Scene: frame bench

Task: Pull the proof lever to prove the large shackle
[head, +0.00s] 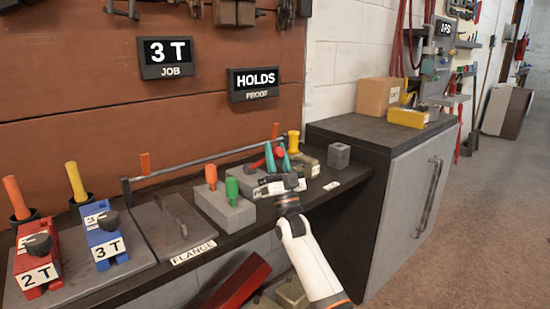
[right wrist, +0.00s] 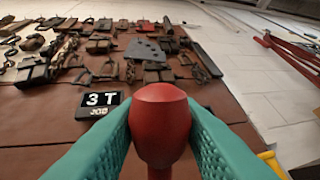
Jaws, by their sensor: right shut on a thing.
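My right gripper (head: 277,157) is over the bench in the head view, its teal fingers shut on the red knob (right wrist: 162,115) of a lever. The right wrist view shows the rounded red knob between both finger pads (right wrist: 158,140), with part of a red stem below it. In the head view the gripper hides most of the lever and its base. A sign reading HOLDS, PROOF (head: 254,84) and a sign reading 3 T, JOB (head: 165,57) hang on the wall. I cannot make out the large shackle for certain. My left gripper is not in view.
Left of the gripper, a grey block (head: 222,207) carries green and orange handles. Further left are a FLANGE plate (head: 172,222), a blue 3 T unit (head: 103,243) and a red 2 T unit (head: 36,262). A grey cabinet (head: 400,205) stands right.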

